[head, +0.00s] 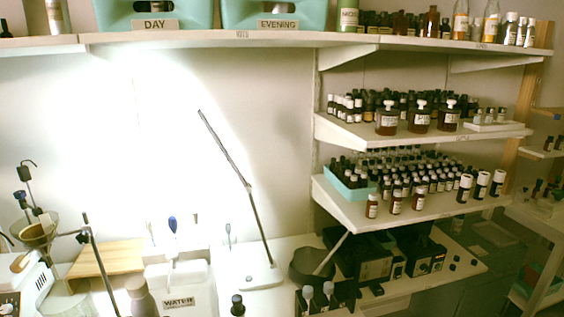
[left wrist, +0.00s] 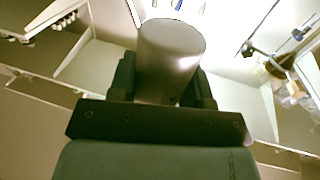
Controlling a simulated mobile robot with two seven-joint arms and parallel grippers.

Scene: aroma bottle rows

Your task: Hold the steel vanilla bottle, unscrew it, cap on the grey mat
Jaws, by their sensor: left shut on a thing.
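A smooth grey steel bottle (left wrist: 172,55) stands up between the fingers of my left gripper (left wrist: 163,88) in the left wrist view. The gripper is shut on its body. Its label and its cap cannot be made out there. In the head view a grey metallic bottle (head: 141,300) with a rounded top is cut by the bottom edge; I cannot tell if it is the same one. No gripper shows in the head view. I cannot make out a grey mat, and my right gripper is out of view.
A lamp on a thin arm (head: 245,182) rises from the white bench. A white box marked WATER (head: 178,303) stands near the front. A wooden board (head: 105,258) and a funnel stand (head: 90,240) are left. Shelves with several dark bottles (head: 420,118) and black devices (head: 368,262) fill the right.

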